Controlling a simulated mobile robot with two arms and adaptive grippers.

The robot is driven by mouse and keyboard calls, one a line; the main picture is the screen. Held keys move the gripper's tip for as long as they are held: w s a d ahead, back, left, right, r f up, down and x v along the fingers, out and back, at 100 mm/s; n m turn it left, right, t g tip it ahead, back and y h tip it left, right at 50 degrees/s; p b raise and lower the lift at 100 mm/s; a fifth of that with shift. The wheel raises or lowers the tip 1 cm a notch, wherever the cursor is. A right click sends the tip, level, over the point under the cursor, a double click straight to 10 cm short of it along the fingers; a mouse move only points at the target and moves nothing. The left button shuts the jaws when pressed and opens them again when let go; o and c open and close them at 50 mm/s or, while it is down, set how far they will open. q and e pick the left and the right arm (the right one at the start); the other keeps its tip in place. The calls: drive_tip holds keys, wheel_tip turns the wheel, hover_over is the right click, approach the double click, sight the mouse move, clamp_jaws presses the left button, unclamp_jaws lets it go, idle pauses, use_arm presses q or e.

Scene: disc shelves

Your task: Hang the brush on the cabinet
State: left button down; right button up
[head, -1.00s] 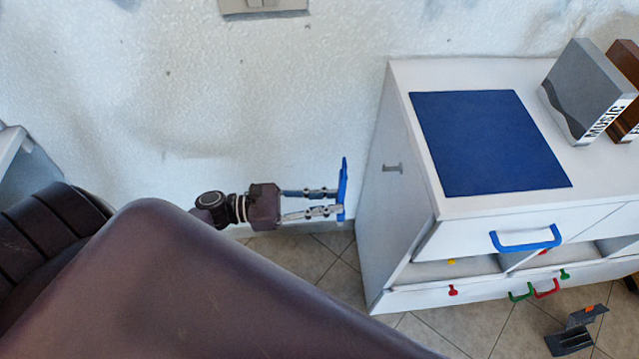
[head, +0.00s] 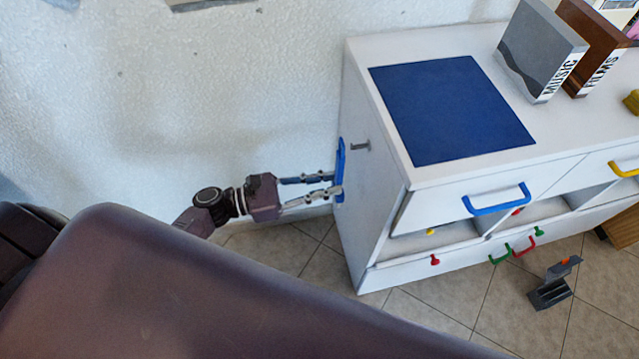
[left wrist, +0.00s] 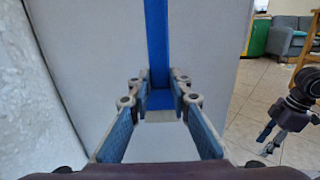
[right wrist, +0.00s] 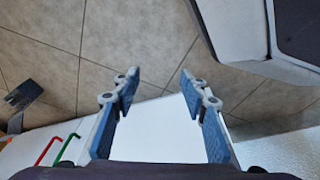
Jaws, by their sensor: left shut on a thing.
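The blue brush (head: 340,165) is upright beside the left side panel of the white cabinet (head: 372,205). My left gripper (head: 338,184) is shut on the brush, which also shows as a blue strip in the left wrist view (left wrist: 157,40). A small grey hook (head: 361,146) sticks out of that side panel, close to the brush's upper part. I cannot tell whether the brush touches the hook. My right gripper (right wrist: 157,85) is open and empty in the right wrist view. It is at the right edge of the left wrist view.
A blue mat (head: 450,108) and a grey music box (head: 541,50) are on the cabinet top. The front has coloured handles, including a blue one (head: 497,200). A grey stand (head: 550,288) is on the tiled floor. The wall is behind the left gripper.

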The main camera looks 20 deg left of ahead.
sight(335, 184)
use_arm(q)
drive_tip(key=shift+x, duration=0.85)
drive_tip(key=shift+w+d+f, duration=0.1)
drive_tip(key=shift+w+d, duration=0.25)
drive_tip(key=shift+d, duration=0.25)
drive_tip(key=shift+w+d+f+b, duration=0.1)
drive_tip(key=shift+f+b, duration=0.05)
drive_tip(key=shift+b, duration=0.15)
drive_tip(key=shift+w+d+f, duration=0.25)
drive_tip(key=shift+d+f, duration=0.05)
drive_tip(key=shift+d, duration=0.1)
use_arm(e)
drive_tip(key=r, duration=0.1)
drive_tip(key=w+r, duration=0.1)
drive_tip(key=r, duration=0.1)
drive_tip(key=shift+w+a+r, duration=0.15)
drive_tip(key=shift+w, duration=0.2)
drive_tip(key=shift+w, duration=0.1)
use_arm(q)
drive_tip(key=c, duration=1.7)
unclamp_jaws()
use_arm(e)
drive_tip(key=shift+w, duration=0.1)
use_arm(q)
drive_tip(key=shift+s+a, duration=0.1)
drive_tip(key=shift+a, duration=0.05)
